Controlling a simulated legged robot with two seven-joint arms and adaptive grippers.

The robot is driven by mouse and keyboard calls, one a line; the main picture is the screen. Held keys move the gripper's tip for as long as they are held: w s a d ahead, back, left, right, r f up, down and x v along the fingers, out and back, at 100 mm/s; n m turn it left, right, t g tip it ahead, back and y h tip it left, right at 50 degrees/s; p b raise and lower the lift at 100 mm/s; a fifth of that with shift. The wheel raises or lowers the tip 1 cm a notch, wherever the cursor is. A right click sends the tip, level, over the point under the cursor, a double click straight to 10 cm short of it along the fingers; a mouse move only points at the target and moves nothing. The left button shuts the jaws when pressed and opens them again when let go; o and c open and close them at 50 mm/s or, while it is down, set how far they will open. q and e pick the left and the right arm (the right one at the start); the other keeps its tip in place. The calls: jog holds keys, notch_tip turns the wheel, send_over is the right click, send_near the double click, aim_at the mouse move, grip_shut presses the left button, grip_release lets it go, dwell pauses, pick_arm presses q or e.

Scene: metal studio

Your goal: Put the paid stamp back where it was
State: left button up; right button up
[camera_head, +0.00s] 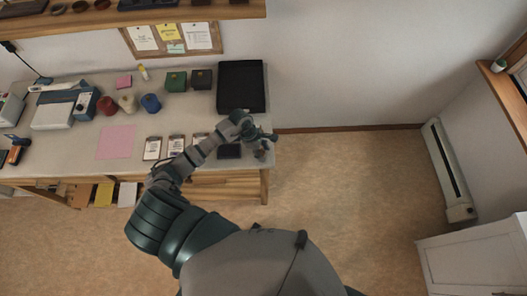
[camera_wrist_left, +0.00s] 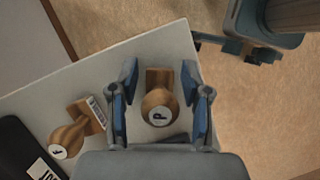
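In the left wrist view, a wooden stamp with a white round label marked "P" (camera_wrist_left: 159,105) stands on the light desktop, its rounded handle towards the camera. My left gripper (camera_wrist_left: 160,72) is open, with one blue-grey finger on each side of this stamp. In the head view my left gripper (camera_head: 266,138) is over the right front end of the desk and largely hides the stamps. My right gripper is in neither view.
The desk (camera_head: 200,112) carries a black tray (camera_head: 241,86), small dark boxes, coloured spools, a pink sheet (camera_head: 115,142), several white cards and a dark pad (camera_head: 229,151). A shelf (camera_head: 130,17) hangs above. Bare floor lies to the right, with a heater (camera_head: 447,170) by the wall.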

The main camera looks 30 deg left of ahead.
pick_arm(q)
jog(key=shift+a, duration=0.25)
jog(key=shift+r, duration=0.45)
jog(key=b+v, duration=0.1)
jog(key=v, duration=1)
jog(key=shift+r, duration=0.15)
jog(key=shift+d, duration=0.15)
